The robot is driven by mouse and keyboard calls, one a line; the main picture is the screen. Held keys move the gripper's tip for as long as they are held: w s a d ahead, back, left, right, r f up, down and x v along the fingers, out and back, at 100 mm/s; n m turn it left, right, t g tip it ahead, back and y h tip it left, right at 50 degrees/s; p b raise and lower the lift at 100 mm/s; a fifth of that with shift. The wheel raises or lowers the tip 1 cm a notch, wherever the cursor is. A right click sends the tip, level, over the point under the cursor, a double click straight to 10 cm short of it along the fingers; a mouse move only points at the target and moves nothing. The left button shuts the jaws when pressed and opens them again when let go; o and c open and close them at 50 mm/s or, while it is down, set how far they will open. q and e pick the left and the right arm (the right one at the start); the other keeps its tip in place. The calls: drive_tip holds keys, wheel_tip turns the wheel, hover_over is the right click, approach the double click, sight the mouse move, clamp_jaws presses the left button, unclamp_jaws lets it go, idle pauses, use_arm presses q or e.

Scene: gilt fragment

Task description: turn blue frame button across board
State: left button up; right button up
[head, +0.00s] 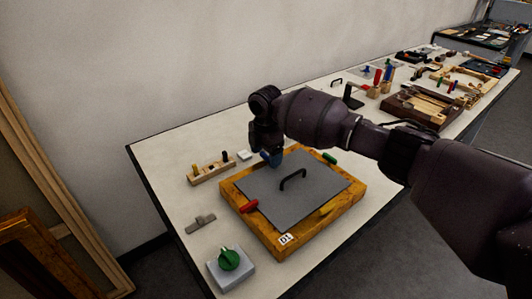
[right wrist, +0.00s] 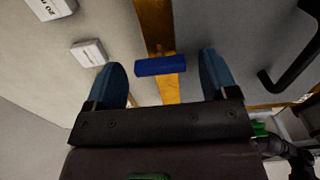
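The gilt wooden frame (head: 262,232) lies flat on the table with a grey board (head: 305,203) in it; the board has a black handle (head: 293,179). The blue button (right wrist: 160,67) shows in the right wrist view, lying crosswise over the gilt frame strip; its right end is near the board's edge. My right gripper (right wrist: 162,60) is open, with one blue finger on each side of the button and a gap to both. In the head view, my right gripper (head: 268,157) is at the frame's far left edge and largely hides the button. My left gripper is not in view.
A red button (head: 250,206) and a green button (head: 329,158) sit on other frame sides. A grey block with a green knob (head: 229,260), a metal piece (head: 201,223) and a peg rack (head: 211,170) stand left of the frame. Tools and trays (head: 422,106) lie farther along the table.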

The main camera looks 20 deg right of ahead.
sight(266, 155)
wheel_tip(266, 155, up, 11)
drive_tip(key=p, duration=0.1)
idle(0.7)
drive_tip(key=shift+f, duration=0.1)
